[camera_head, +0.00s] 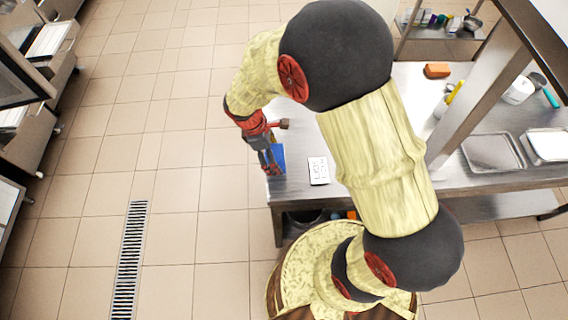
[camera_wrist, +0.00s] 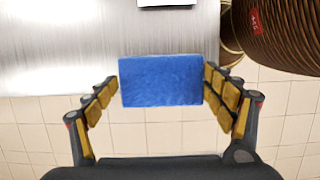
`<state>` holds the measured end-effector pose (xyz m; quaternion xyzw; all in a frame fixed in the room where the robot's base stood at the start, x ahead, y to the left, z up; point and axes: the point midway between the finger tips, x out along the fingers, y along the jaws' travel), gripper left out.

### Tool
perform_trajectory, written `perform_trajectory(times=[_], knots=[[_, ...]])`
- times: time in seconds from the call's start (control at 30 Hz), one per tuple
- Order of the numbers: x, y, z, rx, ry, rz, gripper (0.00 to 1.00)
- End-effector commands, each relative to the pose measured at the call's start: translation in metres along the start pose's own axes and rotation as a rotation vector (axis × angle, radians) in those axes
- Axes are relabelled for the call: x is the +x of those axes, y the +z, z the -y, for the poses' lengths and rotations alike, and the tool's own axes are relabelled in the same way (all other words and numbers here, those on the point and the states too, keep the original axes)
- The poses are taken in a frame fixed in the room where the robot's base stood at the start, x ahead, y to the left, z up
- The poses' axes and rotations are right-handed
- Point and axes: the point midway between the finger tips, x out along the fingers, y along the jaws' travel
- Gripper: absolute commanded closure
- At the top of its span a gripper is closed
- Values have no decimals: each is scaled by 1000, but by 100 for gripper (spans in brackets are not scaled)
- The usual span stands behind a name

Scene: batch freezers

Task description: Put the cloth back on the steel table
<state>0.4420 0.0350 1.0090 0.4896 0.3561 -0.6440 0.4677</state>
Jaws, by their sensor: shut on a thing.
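The blue cloth (camera_head: 279,158) looks like a flat, folded rectangle. In the wrist view, the cloth (camera_wrist: 160,80) fills the space between the fingers of my gripper (camera_wrist: 162,88), which is shut on it by its two sides. My gripper (camera_head: 271,161) points down at the left end of the steel table (camera_head: 294,190). In the wrist view, the cloth overlaps the edge of the steel table (camera_wrist: 60,50), with its lower part seen against the floor. I cannot tell whether the cloth touches the tabletop. My arm hides much of the table in the head view.
A white card with writing (camera_head: 318,170) lies on the table right of the cloth. A post (camera_head: 470,90) rises from the table. Open tiled floor lies left.

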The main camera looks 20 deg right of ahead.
Motion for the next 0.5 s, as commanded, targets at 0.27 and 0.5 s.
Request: perform_trajectory(times=[0.27,0.5], knots=[[35,16,-2,1,-1,1,41],[56,20,-2,0,-3,2,41]])
